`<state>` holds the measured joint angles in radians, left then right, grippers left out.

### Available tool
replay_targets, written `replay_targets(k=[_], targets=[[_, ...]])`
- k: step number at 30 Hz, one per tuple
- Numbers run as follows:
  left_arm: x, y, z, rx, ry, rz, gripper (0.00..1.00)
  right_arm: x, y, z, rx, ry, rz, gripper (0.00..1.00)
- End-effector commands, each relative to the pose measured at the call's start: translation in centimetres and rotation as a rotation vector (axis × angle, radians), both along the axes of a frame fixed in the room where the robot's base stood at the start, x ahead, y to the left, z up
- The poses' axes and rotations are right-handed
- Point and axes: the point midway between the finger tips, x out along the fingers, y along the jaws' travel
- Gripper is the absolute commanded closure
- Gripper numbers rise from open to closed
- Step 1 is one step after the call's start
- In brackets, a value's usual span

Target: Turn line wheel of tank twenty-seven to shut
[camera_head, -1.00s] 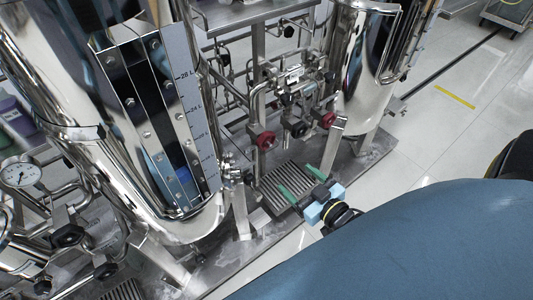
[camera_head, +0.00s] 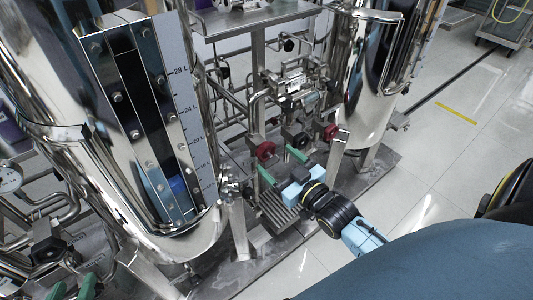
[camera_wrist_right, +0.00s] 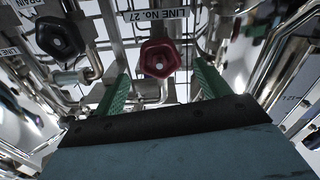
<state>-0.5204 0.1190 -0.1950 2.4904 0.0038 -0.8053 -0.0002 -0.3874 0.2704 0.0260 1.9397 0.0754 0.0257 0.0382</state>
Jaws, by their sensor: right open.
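In the right wrist view, a red wheel (camera_wrist_right: 160,58) sits under a white label "LINE No. 27" (camera_wrist_right: 157,14). My right gripper (camera_wrist_right: 160,78) is open, its green fingers on either side of the wheel's line, with the wheel apparently just beyond the tips. Contact cannot be told. In the head view, my right gripper (camera_head: 273,158) points up-left at the nearer red wheel (camera_head: 265,151), apparently the same wheel.
A black wheel (camera_wrist_right: 60,38) labelled "DRAIN" is left of the red wheel. Another red wheel (camera_head: 331,131) and a black wheel (camera_head: 300,140) are to the right in the head view. Shiny tanks (camera_head: 95,130) (camera_head: 365,75) flank the pipework.

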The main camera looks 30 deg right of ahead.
Motion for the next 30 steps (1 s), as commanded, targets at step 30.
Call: replay_targets(k=[30], targets=[[1.8,-2.0,7.3,-0.128,-0.445,-0.034,0.64,5.2,0.4,0.0,0.000,0.001,0.000,0.37]])
